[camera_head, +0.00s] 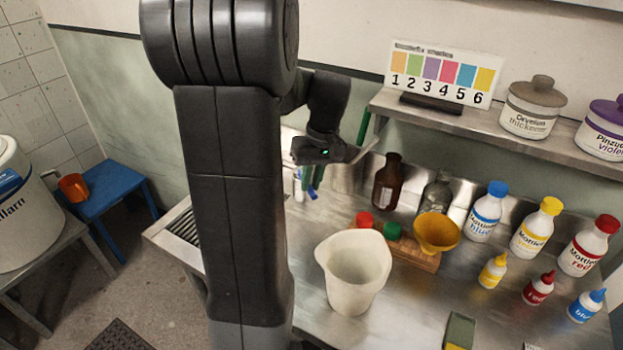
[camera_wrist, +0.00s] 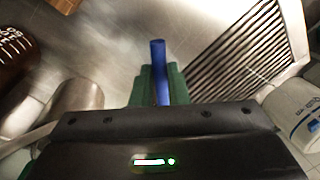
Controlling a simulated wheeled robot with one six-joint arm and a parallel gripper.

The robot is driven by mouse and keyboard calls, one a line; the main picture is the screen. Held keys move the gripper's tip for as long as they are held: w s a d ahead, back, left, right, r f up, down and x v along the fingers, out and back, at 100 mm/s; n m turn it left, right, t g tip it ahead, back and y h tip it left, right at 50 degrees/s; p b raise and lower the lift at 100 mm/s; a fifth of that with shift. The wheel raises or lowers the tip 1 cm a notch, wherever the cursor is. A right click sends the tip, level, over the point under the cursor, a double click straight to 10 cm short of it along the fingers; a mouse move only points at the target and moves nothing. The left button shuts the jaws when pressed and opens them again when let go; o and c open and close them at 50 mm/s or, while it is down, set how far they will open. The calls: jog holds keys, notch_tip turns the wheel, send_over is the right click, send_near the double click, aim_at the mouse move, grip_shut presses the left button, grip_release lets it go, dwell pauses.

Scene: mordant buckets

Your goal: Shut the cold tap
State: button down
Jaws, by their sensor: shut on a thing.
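The cold tap's blue lever (camera_wrist: 157,58) sticks out between the green fingers of my gripper (camera_wrist: 159,88) in the wrist view. My gripper is shut on this lever, with a finger on each side. In the head view, my gripper (camera_head: 309,178) points down behind my arm, over the back of the steel bench, and a little blue shows beside its fingers. The tap's body and spout are hidden by my arm and gripper, and I cannot tell whether water runs.
A ribbed drainer (camera_head: 184,228) lies left of my arm. A steel shelf (camera_head: 470,125) runs along the wall. A blue stool (camera_head: 112,185) stands at left.

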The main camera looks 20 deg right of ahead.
jog(key=shift+w+d+n+g+h+p, duration=0.15)
jog(key=shift+w+d+n+p, duration=0.45)
jog(key=shift+n, duration=0.7)
jog(key=shift+w+d+n+g+h+p, duration=0.1)
jog(key=shift+w+d+n+g+p, duration=0.25)
jog(key=shift+d+n, duration=0.75)
jog(key=shift+w+d+n+g+h+p, duration=0.1)
jog(key=shift+w+d+n+p, duration=0.3)
jog(key=shift+n, duration=1.1)
jog(key=shift+s+d, duration=0.1)
jog(key=shift+s, duration=0.05)
jog(key=c, duration=1.4)
grip_release()
